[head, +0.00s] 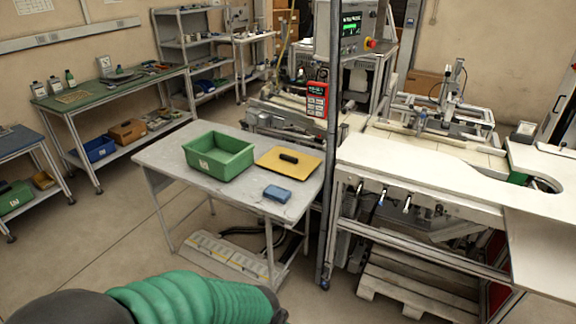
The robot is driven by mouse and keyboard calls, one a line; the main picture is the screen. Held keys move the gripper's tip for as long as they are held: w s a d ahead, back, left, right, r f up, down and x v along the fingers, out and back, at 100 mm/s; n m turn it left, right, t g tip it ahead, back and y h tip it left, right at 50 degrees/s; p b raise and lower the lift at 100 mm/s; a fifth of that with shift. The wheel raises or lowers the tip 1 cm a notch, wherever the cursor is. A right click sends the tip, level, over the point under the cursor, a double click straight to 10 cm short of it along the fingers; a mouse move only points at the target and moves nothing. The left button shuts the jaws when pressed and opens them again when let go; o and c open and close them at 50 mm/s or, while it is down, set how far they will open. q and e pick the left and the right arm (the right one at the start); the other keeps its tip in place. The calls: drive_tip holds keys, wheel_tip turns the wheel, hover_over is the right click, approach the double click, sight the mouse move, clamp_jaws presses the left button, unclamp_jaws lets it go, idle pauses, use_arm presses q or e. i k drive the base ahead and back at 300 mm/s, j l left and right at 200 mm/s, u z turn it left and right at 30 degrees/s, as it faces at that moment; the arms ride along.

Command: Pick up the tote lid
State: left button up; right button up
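The tote lid looks to be the flat yellow panel (272,164) with a black handle (289,158) on top. It lies flat on the grey table, to the right of the open green tote (225,167), and nothing covers it. A small blue block-like item (277,193) lies on the table in front of the lid. My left arm, in a green ribbed sleeve, crosses the bottom of the head view, well short of the table. Neither gripper shows in the picture.
The grey table (178,158) has bare surface around the tote and near its front edge. A dark vertical post (332,150) with a red device (316,98) stands at its right. A white-topped machine bench (420,170) is further right. Floor in front is open.

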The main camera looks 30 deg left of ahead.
sight(292, 163)
drive_tip(key=u, duration=1.4)
drive_tip(key=i+l+u, duration=0.3)
drive_tip(key=i+l, duration=0.55)
drive_tip(key=i, duration=0.25)
drive_tip(key=i+l+u, duration=0.3)
drive_tip(key=i+l, duration=0.7)
drive_tip(key=l, duration=0.1)
